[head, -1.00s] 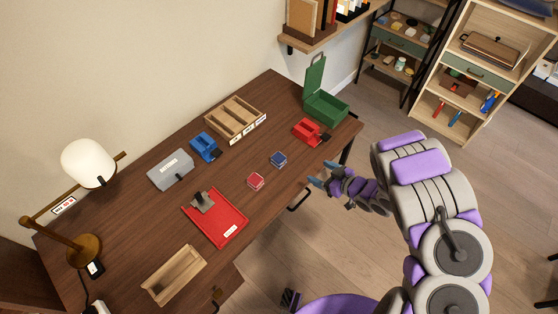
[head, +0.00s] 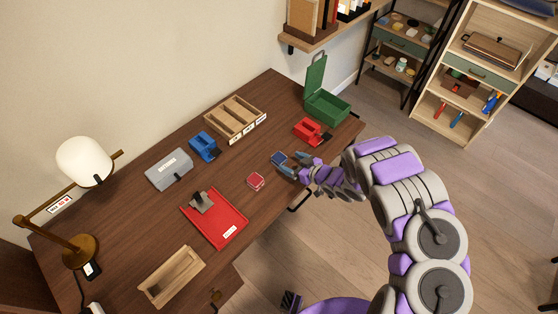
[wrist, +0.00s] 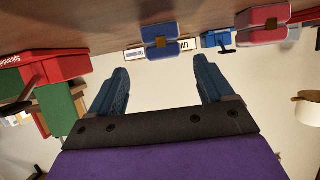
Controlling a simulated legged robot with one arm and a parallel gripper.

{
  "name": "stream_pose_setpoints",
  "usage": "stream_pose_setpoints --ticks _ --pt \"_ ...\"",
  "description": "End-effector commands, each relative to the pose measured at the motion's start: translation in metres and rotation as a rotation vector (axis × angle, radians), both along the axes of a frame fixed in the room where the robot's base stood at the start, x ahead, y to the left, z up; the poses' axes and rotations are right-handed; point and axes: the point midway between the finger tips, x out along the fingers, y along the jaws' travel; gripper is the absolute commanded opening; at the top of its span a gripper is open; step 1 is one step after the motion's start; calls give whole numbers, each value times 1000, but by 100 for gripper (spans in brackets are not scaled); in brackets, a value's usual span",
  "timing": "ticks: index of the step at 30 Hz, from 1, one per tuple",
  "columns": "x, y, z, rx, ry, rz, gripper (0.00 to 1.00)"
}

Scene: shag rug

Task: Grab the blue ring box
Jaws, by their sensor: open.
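The small blue ring box (head: 278,157) sits on the wooden desk near its front edge. My gripper (head: 289,164) has its fingertips right beside the box, on the side facing the desk's front edge. In the wrist view the blue ring box (wrist: 160,36) shows just beyond the fingertips, lined up with the gap between them. My gripper (wrist: 162,68) is open there, with nothing between its two blue fingers. Whether a finger touches the box I cannot tell.
A red ring box (head: 256,181) stands close by, left of my gripper. A red tape dispenser (head: 311,130) and an open green box (head: 327,106) stand to the right. A blue tape dispenser (head: 204,146) and wooden organizer (head: 234,118) are behind. Bare desk surrounds the ring box.

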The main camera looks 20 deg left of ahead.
Motion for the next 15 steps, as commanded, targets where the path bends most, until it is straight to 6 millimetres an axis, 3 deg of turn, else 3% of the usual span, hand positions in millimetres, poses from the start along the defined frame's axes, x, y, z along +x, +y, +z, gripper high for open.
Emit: stream_pose_setpoints --ticks 9,15 --pt "9 37 -15 3 2 2 81" --pt "15 46 -17 1 0 0 81"
